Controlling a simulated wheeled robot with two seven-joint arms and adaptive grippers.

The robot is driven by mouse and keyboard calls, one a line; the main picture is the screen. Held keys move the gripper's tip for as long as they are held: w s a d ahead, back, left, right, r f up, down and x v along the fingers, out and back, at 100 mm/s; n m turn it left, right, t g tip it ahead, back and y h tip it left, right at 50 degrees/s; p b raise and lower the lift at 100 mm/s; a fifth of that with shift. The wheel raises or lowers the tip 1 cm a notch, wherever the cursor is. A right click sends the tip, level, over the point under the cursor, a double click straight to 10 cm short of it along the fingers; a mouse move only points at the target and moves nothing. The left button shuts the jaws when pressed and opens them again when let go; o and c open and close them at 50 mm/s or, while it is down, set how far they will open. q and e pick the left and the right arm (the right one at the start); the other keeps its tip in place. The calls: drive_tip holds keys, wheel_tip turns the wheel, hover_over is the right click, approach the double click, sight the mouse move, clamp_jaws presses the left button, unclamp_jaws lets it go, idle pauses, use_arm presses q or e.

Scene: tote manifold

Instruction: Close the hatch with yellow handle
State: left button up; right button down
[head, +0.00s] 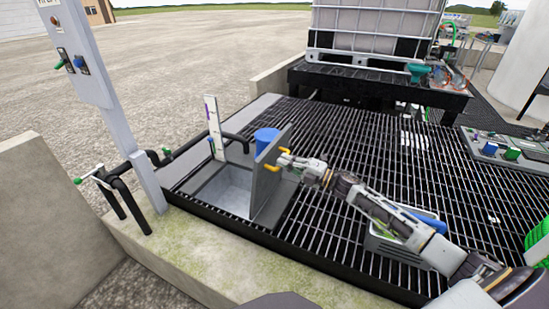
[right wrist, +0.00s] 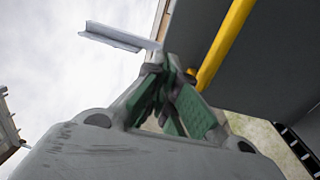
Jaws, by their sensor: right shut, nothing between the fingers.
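The grey hatch (head: 266,180) stands upright, open beside the light square opening (head: 228,188) in the grating. Its yellow handle (head: 285,152) is on the right face, near the top edge. My right gripper (head: 288,160) is at the handle, coming from the right. In the right wrist view its green-padded fingers (right wrist: 172,80) are shut with nothing between them, close beside the yellow handle (right wrist: 222,45). I cannot tell whether they touch it. The hatch panel (right wrist: 275,65) fills the right of that view. My left gripper is not in view.
A blue bucket-like object (head: 266,138) stands behind the hatch. A grey crate (head: 385,246) sits under my right arm. A pallet tank (head: 370,30) is at the back.

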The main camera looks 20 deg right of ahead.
sight(267, 153)
drive_tip(key=shift+x, duration=2.2)
drive_tip(key=shift+w+a+r, duration=0.15)
drive_tip(key=shift+w+a, duration=0.05)
drive_tip(key=shift+w, duration=0.05)
